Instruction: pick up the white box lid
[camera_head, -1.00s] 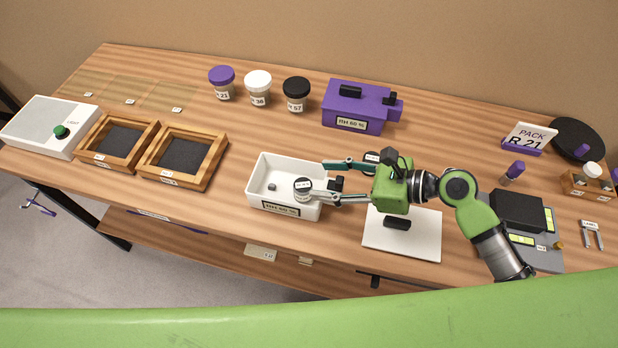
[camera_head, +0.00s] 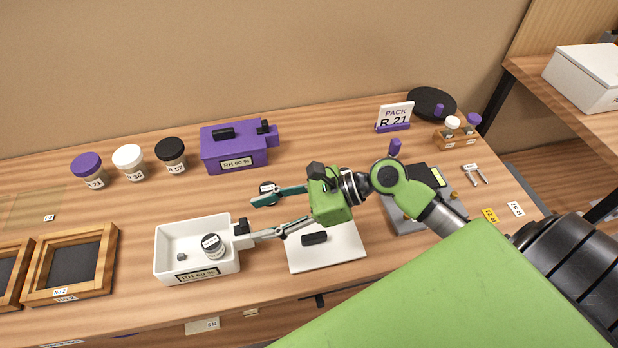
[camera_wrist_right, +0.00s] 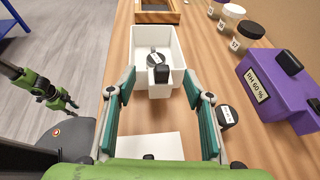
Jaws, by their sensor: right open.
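The white box lid (camera_head: 345,243) is a flat white plate with a black handle (camera_head: 314,238), lying on the table right of the open white box (camera_head: 165,262). In the right wrist view the lid (camera_wrist_right: 125,147) is partly hidden by my gripper's body. My right gripper (camera_head: 250,220) is open and empty above the table, its fingers pointing left toward the box. Its body is over the lid's far side in the head view. The right wrist view shows its two teal fingers (camera_wrist_right: 158,80) apart. My left gripper (camera_wrist_right: 68,102) shows small at the left there; its opening is unclear.
The box holds a dark-lidded jar (camera_head: 213,247) and a grey lump (camera_head: 182,257). A round black-topped item (camera_head: 267,187) lies near the upper finger. A purple case (camera_head: 222,150) stands behind; a grey device (camera_head: 405,218) is right of the lid.

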